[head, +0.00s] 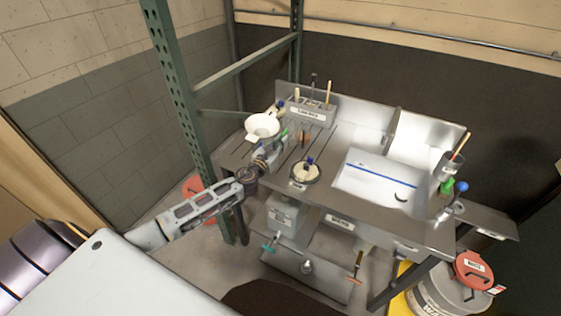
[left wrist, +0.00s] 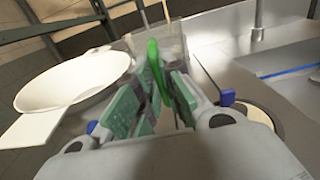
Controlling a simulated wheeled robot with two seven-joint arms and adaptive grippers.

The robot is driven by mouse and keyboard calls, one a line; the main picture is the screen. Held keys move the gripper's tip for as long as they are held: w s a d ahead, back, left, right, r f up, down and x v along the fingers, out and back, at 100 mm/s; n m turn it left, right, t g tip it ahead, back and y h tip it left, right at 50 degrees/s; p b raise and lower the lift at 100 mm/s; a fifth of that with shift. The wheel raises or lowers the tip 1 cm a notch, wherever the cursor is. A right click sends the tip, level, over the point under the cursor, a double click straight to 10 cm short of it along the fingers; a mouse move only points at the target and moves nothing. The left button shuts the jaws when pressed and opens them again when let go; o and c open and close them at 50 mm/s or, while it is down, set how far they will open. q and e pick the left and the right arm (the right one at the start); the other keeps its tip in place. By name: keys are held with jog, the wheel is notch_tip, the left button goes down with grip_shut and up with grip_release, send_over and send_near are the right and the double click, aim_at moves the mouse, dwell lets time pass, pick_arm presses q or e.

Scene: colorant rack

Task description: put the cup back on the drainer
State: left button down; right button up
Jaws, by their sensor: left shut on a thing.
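My left gripper (head: 280,143) is at the left part of the steel worktop, just in front of the tool rack. In the left wrist view its green-padded fingers (left wrist: 150,95) are closed around a slim bright green piece (left wrist: 153,62), which stands up between them. I cannot tell whether this piece belongs to a cup. A white bowl-shaped vessel (head: 262,126) with a flat tab is beside the gripper, on its left; it also shows in the left wrist view (left wrist: 70,80). The slotted left worktop (head: 235,153) looks like the drainer. My right gripper is out of view.
A labelled rack with upright sticks (head: 308,113) stands behind the gripper. A green shelf post (head: 181,90) stands close on the left.

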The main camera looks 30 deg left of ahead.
pick_arm(q)
notch_tip(320, 180, down, 4)
jog(key=shift+f+b, duration=0.25)
jog(key=shift+b, duration=0.55)
jog(key=shift+f+b, duration=1.05)
jog(key=shift+f, duration=0.85)
jog(key=shift+f, duration=0.15)
jog(key=c, duration=1.5)
grip_release()
jog(key=shift+c, duration=0.2)
